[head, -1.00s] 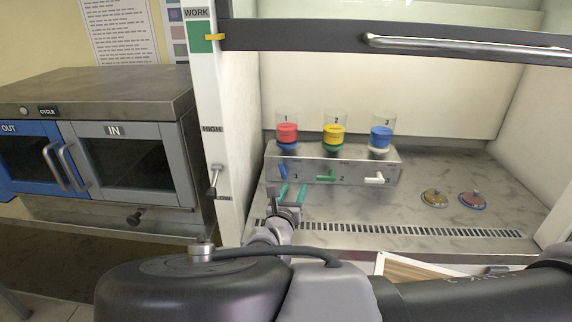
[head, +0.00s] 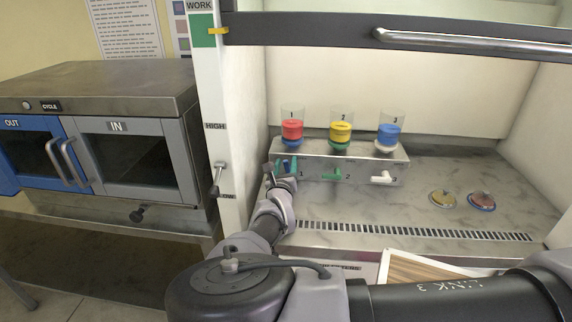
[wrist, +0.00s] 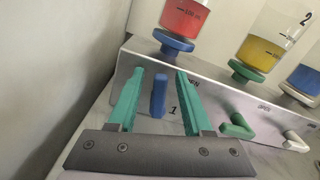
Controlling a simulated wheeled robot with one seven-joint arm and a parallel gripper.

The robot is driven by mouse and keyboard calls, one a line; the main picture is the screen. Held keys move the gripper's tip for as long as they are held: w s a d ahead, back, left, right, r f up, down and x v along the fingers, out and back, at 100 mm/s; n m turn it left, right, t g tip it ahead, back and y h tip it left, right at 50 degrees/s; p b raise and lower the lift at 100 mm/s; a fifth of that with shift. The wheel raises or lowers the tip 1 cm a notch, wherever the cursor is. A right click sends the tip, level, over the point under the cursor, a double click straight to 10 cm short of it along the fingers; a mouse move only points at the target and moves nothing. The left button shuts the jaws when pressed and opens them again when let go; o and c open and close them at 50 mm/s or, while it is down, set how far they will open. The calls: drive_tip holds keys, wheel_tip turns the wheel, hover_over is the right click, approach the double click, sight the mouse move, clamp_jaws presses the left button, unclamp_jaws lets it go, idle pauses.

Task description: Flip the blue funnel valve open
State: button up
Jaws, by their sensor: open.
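A metal manifold (head: 370,171) carries three funnels. Funnel 1 (head: 292,131) holds red liquid over a blue collar, and the blue lever (wrist: 158,96) is beside the number 1 on the front face. This lever points roughly up and down in the wrist view. Funnel 3 (head: 389,134) holds blue liquid over a white collar, with a white lever (head: 382,178) on the front. My gripper (wrist: 160,72) is open, its green fingers on either side of the blue lever, with gaps visible on both sides. In the head view my gripper (head: 285,168) is at the manifold's left end.
Funnel 2 (head: 340,133) holds yellow liquid, with a green lever (head: 336,175) lying sideways. The cabinet's left wall (wrist: 60,60) is close beside my gripper. Two small lidded dishes (head: 443,199) (head: 482,201) sit at right. The raised sash (head: 450,38) hangs above.

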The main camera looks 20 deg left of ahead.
clamp_jaws()
drive_tip(key=shift+w+d+m, duration=0.1)
drive_tip(key=shift+d+m, duration=0.15)
drive_tip(key=shift+m, duration=0.55)
drive_tip(key=shift+w+d+m, duration=0.1)
drive_tip(key=shift+d+m, duration=0.15)
drive_tip(key=shift+m, duration=0.55)
unclamp_jaws()
drive_tip(key=v, duration=1)
drive_tip(key=shift+s+d+r, duration=0.1)
drive_tip(key=shift+s, duration=0.3)
